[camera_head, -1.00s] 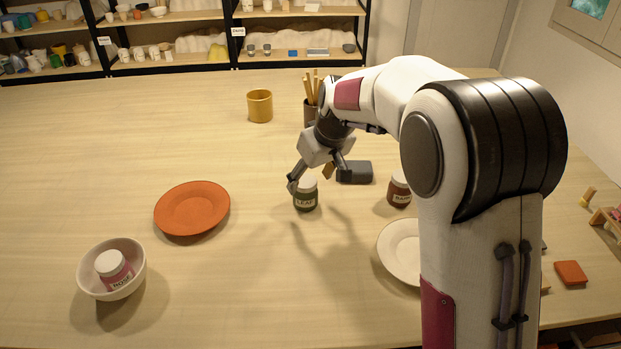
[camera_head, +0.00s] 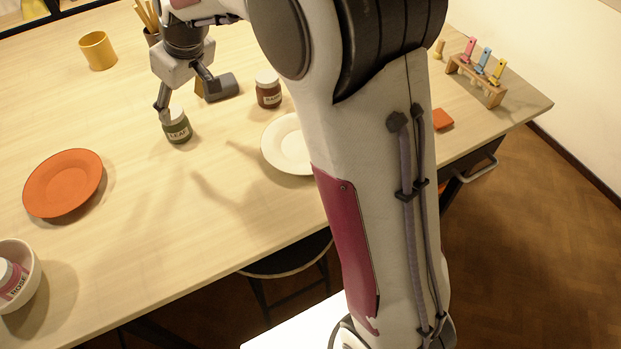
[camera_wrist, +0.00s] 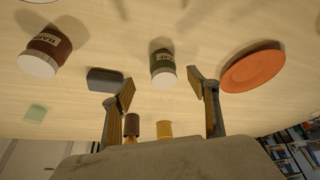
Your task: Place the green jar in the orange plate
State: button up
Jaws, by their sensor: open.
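The green jar (camera_head: 177,125), with a white lid and a LEAF label, stands upright on the table. In the wrist view the green jar (camera_wrist: 162,64) appears beyond my fingertips, in line with the gap between them. My gripper (camera_head: 186,102) is open and empty, its fingers close around or above the jar; contact cannot be told. In the wrist view my gripper (camera_wrist: 160,88) shows both fingers spread. The orange plate (camera_head: 63,184) lies empty to the left of the jar; it also shows in the wrist view (camera_wrist: 252,68).
A brown jar (camera_head: 268,90) and a white plate (camera_head: 288,146) are right of the green jar. A dark grey block (camera_head: 222,88) lies behind it. A white bowl (camera_head: 32,290) holds a pink jar (camera_head: 12,277). A yellow mug (camera_head: 98,50) stands behind. Table between jar and orange plate is clear.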

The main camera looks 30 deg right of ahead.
jog(key=s+d+r+m, duration=0.1)
jog(key=s+d+r, duration=0.25)
jog(key=s, duration=0.55)
jog(key=s+d+r+m, duration=0.2)
jog(key=s+d+r, duration=0.15)
jog(key=s, duration=0.45)
jog(key=s+d+f+m+h, duration=0.1)
jog(key=s+d, duration=0.1)
jog(key=s, duration=0.6)
jog(key=s+d+f+m+t+h, duration=0.1)
jog(key=s+d, duration=0.1)
jog(key=s, duration=0.6)
jog(key=shift+s, duration=0.4)
jog(key=shift+d, duration=0.1)
jog(key=t+y, duration=0.1)
jog(key=t, duration=0.4)
send_near(176, 124)
jog(key=s+d+r, duration=0.4)
jog(key=s+d, duration=0.4)
jog(key=shift+w+a+f+n+t+y, duration=0.35)
jog(key=shift+w+a+f+t, duration=0.7)
jog(key=shift+w, duration=0.8)
jog(key=shift+w+a+f+n+t+y, duration=0.3)
jog(key=shift+w+a+f+t, duration=0.4)
jog(key=shift+w+a+f, duration=0.95)
jog(key=shift+w+a+f+n+t+y, duration=0.3)
jog(key=shift+w+a+f+t, duration=0.7)
jog(key=shift+w, duration=1.05)
